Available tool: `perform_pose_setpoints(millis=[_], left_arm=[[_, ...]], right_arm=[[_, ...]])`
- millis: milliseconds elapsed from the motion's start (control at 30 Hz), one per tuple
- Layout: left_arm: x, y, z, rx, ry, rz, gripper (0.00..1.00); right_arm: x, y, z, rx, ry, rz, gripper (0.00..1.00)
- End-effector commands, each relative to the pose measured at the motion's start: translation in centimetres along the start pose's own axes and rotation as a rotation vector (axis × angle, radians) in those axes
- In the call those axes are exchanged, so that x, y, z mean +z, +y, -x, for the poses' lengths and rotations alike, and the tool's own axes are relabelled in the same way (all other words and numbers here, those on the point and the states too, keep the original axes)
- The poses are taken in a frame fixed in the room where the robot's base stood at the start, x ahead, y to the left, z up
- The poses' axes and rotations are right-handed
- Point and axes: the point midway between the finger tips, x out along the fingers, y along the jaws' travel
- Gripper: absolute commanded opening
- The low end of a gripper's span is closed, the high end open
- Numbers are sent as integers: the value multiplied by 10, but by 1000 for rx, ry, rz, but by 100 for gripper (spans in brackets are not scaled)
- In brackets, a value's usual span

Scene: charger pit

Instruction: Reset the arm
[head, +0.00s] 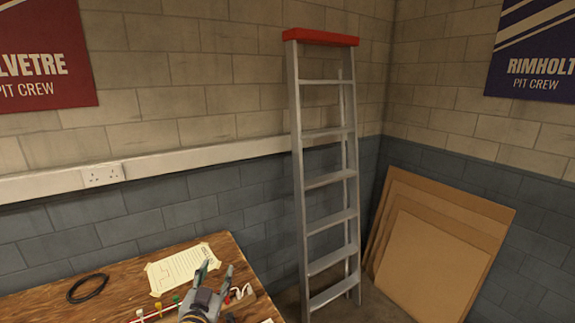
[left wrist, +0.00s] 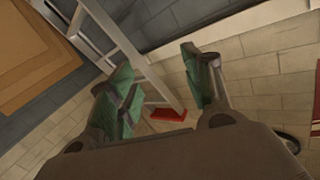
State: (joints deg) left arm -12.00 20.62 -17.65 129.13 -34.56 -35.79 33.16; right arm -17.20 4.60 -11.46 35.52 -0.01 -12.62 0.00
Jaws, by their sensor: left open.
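My left gripper (head: 212,279) shows at the bottom of the head view, above the wooden workbench (head: 222,250) near its right end. In the left wrist view its two green-padded fingers (left wrist: 165,88) are spread apart. Nothing is between them; the ladder and wall show behind the gap. My right gripper is not in either view.
A stepladder (head: 328,180) with a red top stands right of the bench. Cardboard sheets (head: 435,255) lean in the corner. On the bench are a paper sheet (head: 180,269), a black cable loop (head: 87,289) and small coloured items. A socket (head: 103,175) sits on the wall trunking.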

Motion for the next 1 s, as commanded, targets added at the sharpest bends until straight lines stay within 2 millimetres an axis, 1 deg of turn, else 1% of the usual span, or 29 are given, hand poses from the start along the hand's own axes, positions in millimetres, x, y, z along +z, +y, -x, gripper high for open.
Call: perform_pose_setpoints(millis=[33,133,367,467,600,700,800,1000], left_arm=[[12,-3,5,-13,-51,12,49],[36,-9,16,-37,-160,29,49],[93,-14,51,-49,-421,56,49],[116,-13,71,-38,-536,64,49],[145,-7,103,-2,-696,74,49],[163,-2,128,34,-806,79,49],[177,4,151,75,-901,81,49],[191,12,183,141,-1022,84,49]], right_arm=[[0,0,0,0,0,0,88],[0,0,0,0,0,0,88],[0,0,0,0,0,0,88],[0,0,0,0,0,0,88],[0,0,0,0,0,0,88],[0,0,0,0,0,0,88],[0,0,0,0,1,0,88],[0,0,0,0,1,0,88]])
